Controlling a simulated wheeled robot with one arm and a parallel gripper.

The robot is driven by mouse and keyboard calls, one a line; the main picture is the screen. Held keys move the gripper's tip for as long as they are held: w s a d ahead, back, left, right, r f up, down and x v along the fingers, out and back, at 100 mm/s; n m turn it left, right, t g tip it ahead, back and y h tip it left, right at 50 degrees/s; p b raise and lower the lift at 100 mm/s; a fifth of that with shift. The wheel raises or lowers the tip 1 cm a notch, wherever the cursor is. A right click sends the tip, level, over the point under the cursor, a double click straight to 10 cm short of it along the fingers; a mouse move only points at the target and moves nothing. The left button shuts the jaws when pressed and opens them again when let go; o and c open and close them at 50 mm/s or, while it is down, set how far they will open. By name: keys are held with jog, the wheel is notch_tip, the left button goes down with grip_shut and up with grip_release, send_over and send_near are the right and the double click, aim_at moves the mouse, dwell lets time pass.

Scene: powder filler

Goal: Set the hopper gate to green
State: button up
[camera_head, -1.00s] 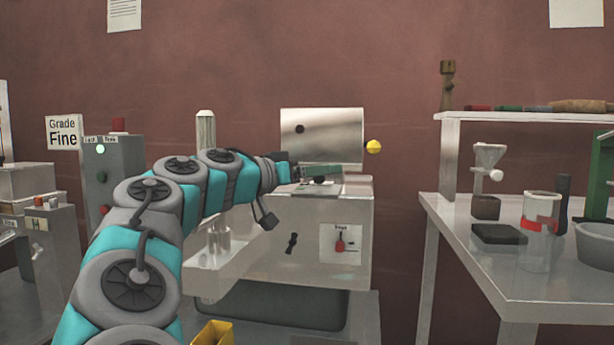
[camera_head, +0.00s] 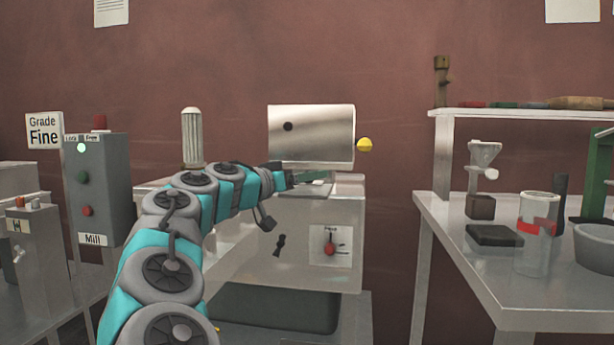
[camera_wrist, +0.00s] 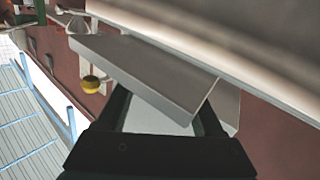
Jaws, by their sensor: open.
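The powder filler (camera_head: 300,240) stands in the middle of the head view. Its shiny metal hopper (camera_head: 312,133) sits above the body, with a yellow ball knob (camera_head: 365,145) at its right side. The knob also shows in the wrist view (camera_wrist: 92,84), left of the fingers and apart from them. My gripper (camera_head: 312,179) is just under the hopper's lower edge, left of the knob. In the wrist view my gripper (camera_wrist: 162,100) is open, with a grey flat plate (camera_wrist: 145,72) across and beyond its fingers. A dark greenish strip shows by the gripper; I cannot tell what it is.
A red knob on a white label (camera_head: 330,248) is on the filler's front. The Mill control box (camera_head: 98,185) stands at left. A table (camera_head: 455,260) with a clear jar (camera_head: 537,250) and several tools is at right. Open space lies between filler and table.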

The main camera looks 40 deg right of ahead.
jog(key=shift+c, duration=0.4)
grip_shut()
dwell(1.0)
